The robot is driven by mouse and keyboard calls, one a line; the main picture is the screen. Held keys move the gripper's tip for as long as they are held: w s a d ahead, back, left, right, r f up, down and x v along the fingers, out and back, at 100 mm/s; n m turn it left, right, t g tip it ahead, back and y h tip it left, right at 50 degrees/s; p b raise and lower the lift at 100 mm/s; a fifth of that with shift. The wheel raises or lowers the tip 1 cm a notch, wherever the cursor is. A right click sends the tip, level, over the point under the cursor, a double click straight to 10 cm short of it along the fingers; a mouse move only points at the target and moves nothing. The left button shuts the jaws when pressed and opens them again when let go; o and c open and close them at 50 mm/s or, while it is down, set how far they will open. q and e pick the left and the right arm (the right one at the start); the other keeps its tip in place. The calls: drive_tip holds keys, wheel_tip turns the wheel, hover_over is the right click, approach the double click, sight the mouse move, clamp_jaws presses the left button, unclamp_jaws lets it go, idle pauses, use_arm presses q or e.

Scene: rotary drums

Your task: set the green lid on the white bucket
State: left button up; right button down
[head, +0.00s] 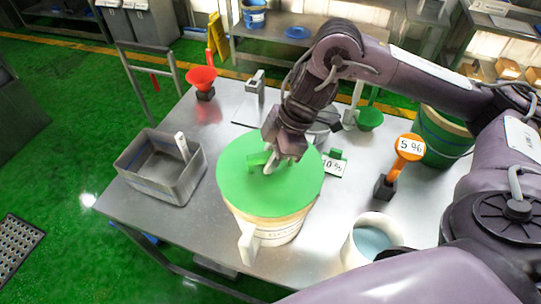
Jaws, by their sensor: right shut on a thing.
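The green lid (240,187) is a wide round disc with a small green handle (259,159) on top. It lies over the white bucket (270,233), covering its whole opening; I cannot tell whether it is fully seated. The bucket is off-white with printing on its side and a pale handle at the front left. My right gripper (273,168) points down over the lid's middle and is shut on the lid's handle. My left gripper is not in view.
The bucket stands on a steel table (190,225). A grey metal bin (150,183) is at left, a white container (358,256) at right.

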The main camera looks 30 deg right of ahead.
drive_tip(key=shift+f+b, duration=0.5)
drive_tip(key=shift+f, duration=0.6)
idle(0.4)
drive_tip(key=c, duration=1.2)
unclamp_jaws()
drive_tip(key=shift+d+r, duration=0.2)
drive_tip(key=shift+r, duration=0.25)
drive_tip(key=p+v, duration=0.1)
drive_tip(key=v, duration=0.5)
drive_tip(key=shift+s+d+r+p, duration=0.1)
drive_tip(key=shift+d+r+p, duration=0.05)
drive_tip(key=shift+r+p, duration=0.25)
drive_tip(key=shift+f, duration=0.1)
